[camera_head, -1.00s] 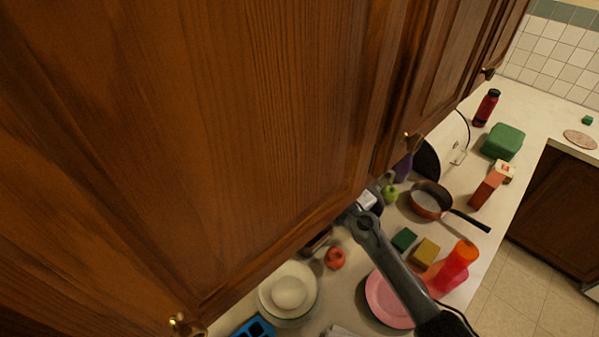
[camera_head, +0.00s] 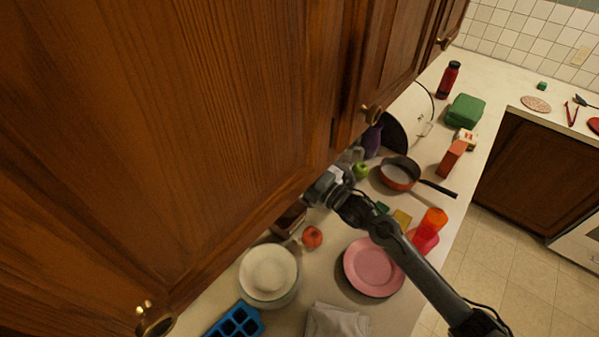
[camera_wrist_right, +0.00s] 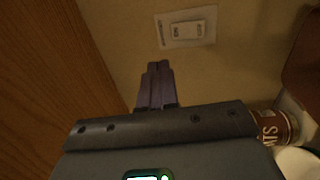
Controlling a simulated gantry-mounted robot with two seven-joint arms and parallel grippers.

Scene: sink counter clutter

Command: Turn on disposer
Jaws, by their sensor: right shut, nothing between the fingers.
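In the right wrist view a wall plate with a pale rocker switch (camera_wrist_right: 187,30) sits on the beige wall. It carries small lettering that I cannot read. My right gripper (camera_wrist_right: 157,68) is shut and empty, its fingertips a little below and left of the switch, apart from it in the picture. In the head view my right arm reaches in from the lower right, and its wrist (camera_head: 325,188) is under the upper cabinet edge. The fingertips and the switch are hidden there. My left gripper is not in view.
Wooden cabinets (camera_head: 190,120) overhang the counter. Below are a stack of plates with a white bowl (camera_head: 268,270), a red apple (camera_head: 312,237), a pink plate (camera_head: 373,267), a pan (camera_head: 398,172) and a blue tray (camera_head: 236,322). In the wrist view a labelled can (camera_wrist_right: 272,128) stands right.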

